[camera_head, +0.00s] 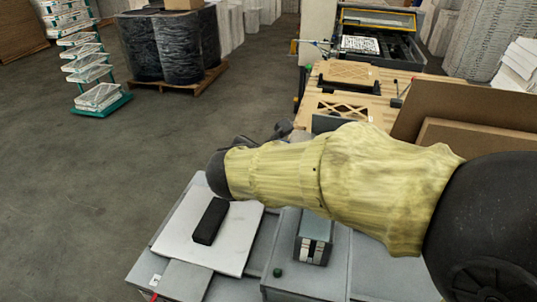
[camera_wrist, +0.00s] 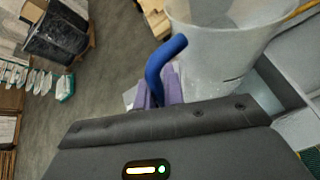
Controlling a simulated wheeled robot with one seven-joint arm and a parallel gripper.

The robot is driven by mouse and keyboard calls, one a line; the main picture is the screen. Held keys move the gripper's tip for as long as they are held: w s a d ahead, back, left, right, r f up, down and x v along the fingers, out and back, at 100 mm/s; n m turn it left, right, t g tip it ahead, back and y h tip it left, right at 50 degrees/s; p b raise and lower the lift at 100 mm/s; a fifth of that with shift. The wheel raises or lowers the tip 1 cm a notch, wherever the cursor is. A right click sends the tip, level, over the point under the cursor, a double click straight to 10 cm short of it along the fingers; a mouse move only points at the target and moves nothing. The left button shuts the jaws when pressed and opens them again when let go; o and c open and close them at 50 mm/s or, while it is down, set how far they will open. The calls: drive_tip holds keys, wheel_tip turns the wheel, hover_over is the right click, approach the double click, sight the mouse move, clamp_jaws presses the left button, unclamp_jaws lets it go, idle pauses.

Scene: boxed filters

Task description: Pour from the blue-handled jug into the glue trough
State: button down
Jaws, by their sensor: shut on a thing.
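The jug (camera_wrist: 215,55) is a translucent whitish vessel in the upper right of the wrist view, cut off by the top edge. Its blue handle (camera_wrist: 164,62) curves out towards the left. My gripper (camera_wrist: 160,88) has purple fingers, shut on the blue handle, partly hidden behind the dark wrist housing. The jug's contents cannot be made out. In the head view my sleeved arm crosses the right half and hides the jug. I cannot pick out the glue trough with certainty in either view.
In the head view a black block (camera_head: 210,221) lies on a white board (camera_head: 177,238) on the grey bench. A small glass-topped box (camera_head: 313,238) stands to its right. Behind my arm is a wooden bench (camera_head: 385,105) with frames. Brown sheets (camera_head: 480,105) lean at right. Open floor lies left.

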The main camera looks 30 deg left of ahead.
drive_tip(key=shift+f+n+t+b, duration=0.3)
drive_tip(key=shift+f+b, duration=0.05)
drive_tip(key=shift+f, duration=0.1)
drive_tip(key=shift+w+d+h, duration=0.1)
drive_tip(key=shift+h, duration=0.2)
drive_tip(key=shift+w+d+f+n+t+b, duration=0.1)
drive_tip(key=shift+d+f+n+t+b, duration=0.05)
drive_tip(key=shift+f+n+t+b, duration=0.35)
drive_tip(key=shift+r, duration=0.25)
